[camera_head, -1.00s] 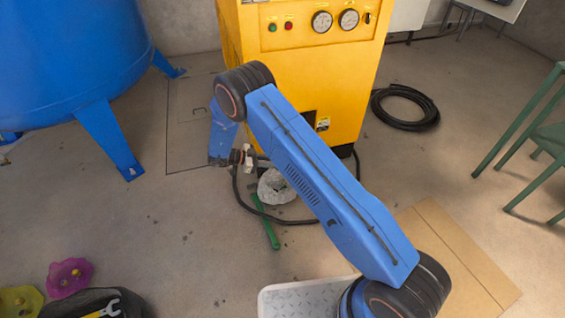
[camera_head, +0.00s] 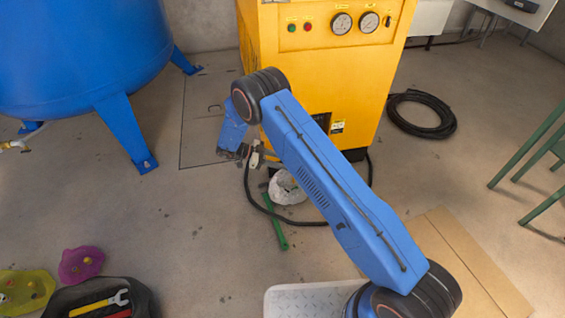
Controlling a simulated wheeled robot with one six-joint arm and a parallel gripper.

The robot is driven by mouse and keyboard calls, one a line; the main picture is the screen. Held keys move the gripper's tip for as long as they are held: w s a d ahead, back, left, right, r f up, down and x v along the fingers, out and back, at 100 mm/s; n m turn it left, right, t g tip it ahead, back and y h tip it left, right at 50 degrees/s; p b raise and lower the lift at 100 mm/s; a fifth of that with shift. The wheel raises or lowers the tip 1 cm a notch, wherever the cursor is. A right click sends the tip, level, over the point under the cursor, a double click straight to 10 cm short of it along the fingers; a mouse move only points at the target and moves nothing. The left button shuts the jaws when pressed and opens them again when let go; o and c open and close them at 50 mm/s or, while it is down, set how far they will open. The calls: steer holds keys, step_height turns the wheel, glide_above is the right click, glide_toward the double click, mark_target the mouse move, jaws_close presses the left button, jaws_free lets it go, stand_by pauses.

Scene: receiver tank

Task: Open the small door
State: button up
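A thin rectangular outline in the concrete floor (camera_head: 192,148), left of the yellow machine, looks like a flush hatch. A small dark handle-like mark (camera_head: 215,107) lies inside it. I cannot tell for sure that this is the small door; no other door clearly shows. My gripper (camera_head: 257,158) is low in front of the yellow machine's lower left part, right of the outline. It is small and partly hidden by my wrist, so its opening is unclear. I see nothing held in it.
The yellow machine (camera_head: 290,75) stands behind my arm. A blue tank (camera_head: 80,60) on legs is at left. A white bag-like thing (camera_head: 286,188), a green tool (camera_head: 277,232) and a black hose lie near my gripper. A coiled hose (camera_head: 447,128) is at right.

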steer(key=s+v, duration=0.1)
steer(key=v, duration=1.6)
steer(key=shift+w+a, duration=0.2)
steer(key=shift+w, duration=0.3)
steer(key=shift+r, duration=0.15)
steer(key=shift+s, duration=0.1)
